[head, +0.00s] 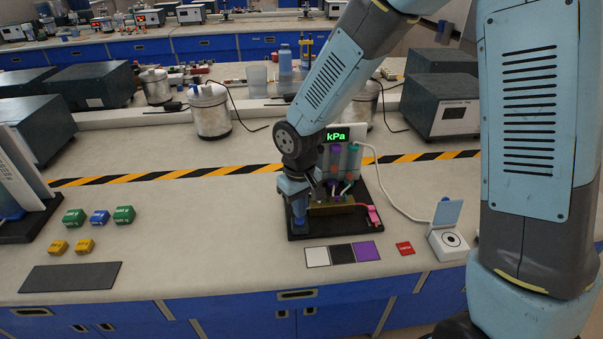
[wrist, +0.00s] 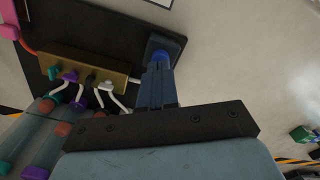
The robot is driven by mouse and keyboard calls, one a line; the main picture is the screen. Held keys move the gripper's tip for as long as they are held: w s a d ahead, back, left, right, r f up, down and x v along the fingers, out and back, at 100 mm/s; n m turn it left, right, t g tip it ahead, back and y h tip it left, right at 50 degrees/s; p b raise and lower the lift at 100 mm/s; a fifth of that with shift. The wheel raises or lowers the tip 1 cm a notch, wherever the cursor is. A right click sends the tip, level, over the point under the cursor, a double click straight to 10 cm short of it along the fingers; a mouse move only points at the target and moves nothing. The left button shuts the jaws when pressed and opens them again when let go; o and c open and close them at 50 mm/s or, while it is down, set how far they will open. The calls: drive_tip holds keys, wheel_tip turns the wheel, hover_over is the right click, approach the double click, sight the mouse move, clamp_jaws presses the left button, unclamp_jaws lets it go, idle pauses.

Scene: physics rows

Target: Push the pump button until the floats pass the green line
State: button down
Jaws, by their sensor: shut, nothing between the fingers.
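My gripper (head: 299,222) is shut and points down at the front left corner of the black base (head: 375,222). In the wrist view its closed fingertips (wrist: 159,66) are over the blue pump button (wrist: 160,54) in its dark housing. They look to be on or just above it; I cannot tell whether they touch or how far it is pressed. The clear tubes (head: 353,162) stand upright behind, partly hidden by my arm. Reddish floats (wrist: 62,129) show inside them in the wrist view. I cannot make out the green line.
A brass manifold (wrist: 85,72) with coloured valves and white hoses lies beside the pump. A green kPa display (head: 338,136) stands behind the tubes. A white box with a raised lid (head: 448,240) is to the right. Coloured blocks (head: 123,215) lie at left.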

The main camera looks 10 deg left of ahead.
drive_tip(key=shift+f, duration=0.1)
drive_tip(key=shift+f, duration=1.05)
drive_tip(key=shift+r, duration=1.15)
drive_tip(key=shift+f, duration=0.2)
drive_tip(key=shift+f, duration=0.95)
drive_tip(key=shift+r, duration=1.15)
